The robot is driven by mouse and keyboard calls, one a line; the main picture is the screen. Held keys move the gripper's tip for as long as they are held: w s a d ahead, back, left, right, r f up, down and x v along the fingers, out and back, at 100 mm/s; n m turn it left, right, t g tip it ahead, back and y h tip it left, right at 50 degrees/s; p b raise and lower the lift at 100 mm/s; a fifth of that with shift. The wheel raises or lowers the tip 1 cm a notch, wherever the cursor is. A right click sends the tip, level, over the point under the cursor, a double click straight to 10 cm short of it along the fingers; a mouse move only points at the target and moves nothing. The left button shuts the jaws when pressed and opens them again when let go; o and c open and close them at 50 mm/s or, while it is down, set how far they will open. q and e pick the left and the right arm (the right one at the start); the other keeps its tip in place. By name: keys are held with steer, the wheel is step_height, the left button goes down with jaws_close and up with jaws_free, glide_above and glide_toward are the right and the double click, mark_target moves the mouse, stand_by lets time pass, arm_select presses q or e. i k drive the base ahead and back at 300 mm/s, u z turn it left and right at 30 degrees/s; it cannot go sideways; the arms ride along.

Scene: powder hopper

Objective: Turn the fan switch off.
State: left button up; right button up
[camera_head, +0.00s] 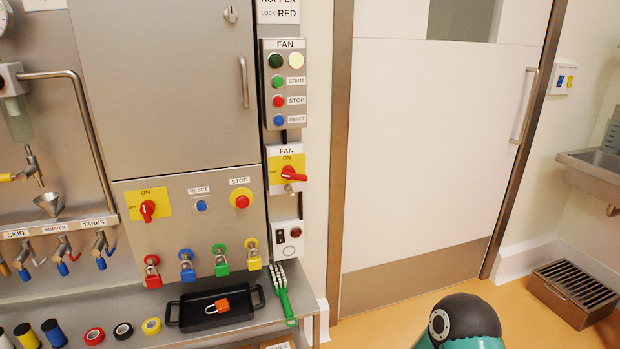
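The fan switch (292,173) is a red rotary handle on a yellow plate under a FAN label, right of the steel cabinet. ON is printed at the top of the plate and OFF at its left. The red handle lies nearly level, its long end toward the right and slightly down. A small grey round part sits just below it. I cannot tell for certain which position it is set to. Nothing touches the switch. Neither of my grippers is in view; only a dark and teal part of my own arm shows at the bottom right.
Above the switch is a FAN button panel (284,84). A similar red switch (148,208) is on the cabinet, with colored padlocks below. A white door (420,150) stands to the right.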

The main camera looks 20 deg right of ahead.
mark_target(288, 172)
steer(key=z, duration=0.1)
steer(key=i, duration=1)
steer(key=u, duration=0.05)
